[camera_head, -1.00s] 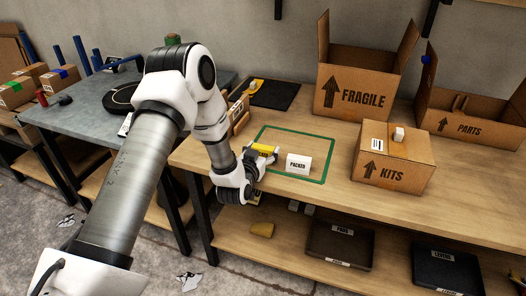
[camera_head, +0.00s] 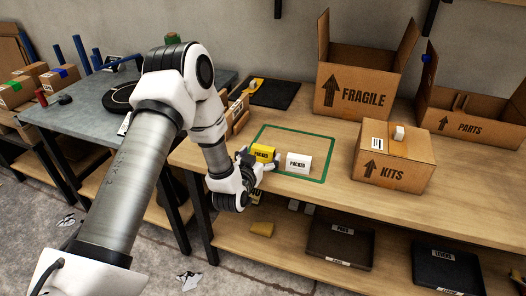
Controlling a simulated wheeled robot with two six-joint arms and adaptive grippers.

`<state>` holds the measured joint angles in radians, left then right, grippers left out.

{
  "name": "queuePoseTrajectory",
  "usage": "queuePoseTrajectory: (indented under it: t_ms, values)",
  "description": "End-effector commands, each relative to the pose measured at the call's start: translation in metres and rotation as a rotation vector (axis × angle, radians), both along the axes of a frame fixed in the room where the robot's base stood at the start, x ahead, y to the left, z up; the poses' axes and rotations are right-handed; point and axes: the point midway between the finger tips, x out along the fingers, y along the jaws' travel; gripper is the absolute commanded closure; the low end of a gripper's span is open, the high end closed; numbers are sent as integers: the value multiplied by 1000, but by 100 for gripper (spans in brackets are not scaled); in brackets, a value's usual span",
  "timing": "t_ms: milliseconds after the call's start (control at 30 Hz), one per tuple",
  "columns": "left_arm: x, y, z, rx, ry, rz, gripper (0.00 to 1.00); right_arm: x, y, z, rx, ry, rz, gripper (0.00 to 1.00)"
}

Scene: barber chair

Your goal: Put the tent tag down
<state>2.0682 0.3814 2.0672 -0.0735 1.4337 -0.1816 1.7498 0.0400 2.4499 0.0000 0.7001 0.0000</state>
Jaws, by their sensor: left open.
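A yellow tent tag (camera_head: 263,152) with dark lettering stands on the wooden table, at the left part of the green outlined rectangle (camera_head: 323,167). A white tent tag marked PACKED (camera_head: 298,163) stands just right of it, inside the outline near its front. My left gripper (camera_head: 254,163) is open, low at the table's front edge, with its fingers close beside the yellow tag. Whether a finger touches the tag I cannot tell. My right gripper is not in view.
A closed KITS box (camera_head: 392,164) stands right of the outline. An open FRAGILE box (camera_head: 356,90) and a PARTS box (camera_head: 470,115) stand behind. A black mat (camera_head: 275,94) lies at the back left. The outline's rear is clear.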

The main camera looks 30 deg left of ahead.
Motion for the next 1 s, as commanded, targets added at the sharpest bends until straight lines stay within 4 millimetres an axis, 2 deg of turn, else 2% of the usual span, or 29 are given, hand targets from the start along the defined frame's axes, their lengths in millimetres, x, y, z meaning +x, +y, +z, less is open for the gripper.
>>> queuePoseTrajectory:
  t_ms: [100, 200, 267, 367, 467, 733, 900, 1000]
  values:
    - [-27, -4, 1, -2, 3, -1, 3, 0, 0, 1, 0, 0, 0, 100]
    - [-44, -8, 4, -1, 1, 0, 3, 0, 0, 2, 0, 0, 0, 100]
    - [-50, -9, 6, 1, 1, -1, 0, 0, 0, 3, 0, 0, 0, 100]
    - [-53, -11, 15, 1, 2, -1, 0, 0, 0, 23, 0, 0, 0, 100]
    - [-48, -10, 8, 2, -2, -1, 0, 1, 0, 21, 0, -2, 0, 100]
    - [-12, -2, -1, 2, -2, -1, 0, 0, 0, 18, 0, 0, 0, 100]
    - [17, 4, -8, 2, -4, -1, 0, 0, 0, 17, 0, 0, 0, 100]
    - [24, 5, -9, 1, -2, -1, 0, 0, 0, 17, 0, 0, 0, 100]
